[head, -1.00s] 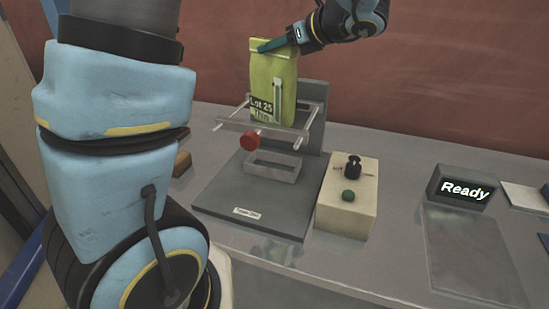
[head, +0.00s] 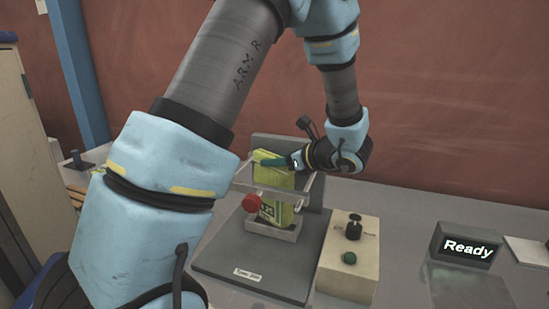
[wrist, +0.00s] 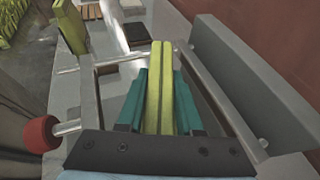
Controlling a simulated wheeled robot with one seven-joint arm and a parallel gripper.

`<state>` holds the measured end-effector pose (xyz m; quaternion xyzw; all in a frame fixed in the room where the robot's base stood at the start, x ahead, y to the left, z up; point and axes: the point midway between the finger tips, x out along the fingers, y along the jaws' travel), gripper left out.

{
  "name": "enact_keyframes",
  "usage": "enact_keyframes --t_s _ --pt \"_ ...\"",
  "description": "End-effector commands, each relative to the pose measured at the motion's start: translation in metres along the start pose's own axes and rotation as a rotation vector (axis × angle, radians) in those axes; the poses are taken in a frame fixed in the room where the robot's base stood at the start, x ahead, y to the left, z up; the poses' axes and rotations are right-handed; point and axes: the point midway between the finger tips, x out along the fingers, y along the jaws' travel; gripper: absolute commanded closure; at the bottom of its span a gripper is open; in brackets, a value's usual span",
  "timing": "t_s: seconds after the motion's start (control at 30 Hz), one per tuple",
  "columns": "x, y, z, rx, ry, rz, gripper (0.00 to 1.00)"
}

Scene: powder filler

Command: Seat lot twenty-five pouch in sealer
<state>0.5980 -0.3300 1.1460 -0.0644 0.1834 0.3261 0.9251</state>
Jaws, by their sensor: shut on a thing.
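The yellow-green lot 25 pouch (head: 277,180) is upright in the sealer (head: 240,255). It passes through the upper rail frame, and its lower end is in the small open cradle (head: 273,233) on the base. My gripper (head: 277,163) is shut on the pouch's top edge, coming from the right in the head view. In the wrist view the teal fingers (wrist: 160,100) flank the pouch top (wrist: 161,75) on both sides. The label is partly hidden behind the rail and red knob (head: 251,203). Whether the pouch bottom touches the base cannot be seen.
A cream control box (head: 346,265) with a black knob and green button stands right of the sealer. A display (head: 467,246) reads "Ready". A grey back plate (wrist: 225,75) stands close beside my gripper. Another yellow-green pouch (wrist: 70,25) shows in the wrist view.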

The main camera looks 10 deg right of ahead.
Motion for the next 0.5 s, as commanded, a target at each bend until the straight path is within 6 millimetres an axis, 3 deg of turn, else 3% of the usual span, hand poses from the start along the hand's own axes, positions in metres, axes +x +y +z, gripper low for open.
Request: enact_keyframes --t_s 0.3,0.33,0.5 --pt "0.0012 -0.0002 -0.0027 -0.001 -0.001 0.0 1.0" --pt "0.0012 -0.0001 -0.0032 0.0 0.0 0.0 0.64" --pt "0.0009 -0.0001 -0.0021 0.0 0.0 0.0 0.45"
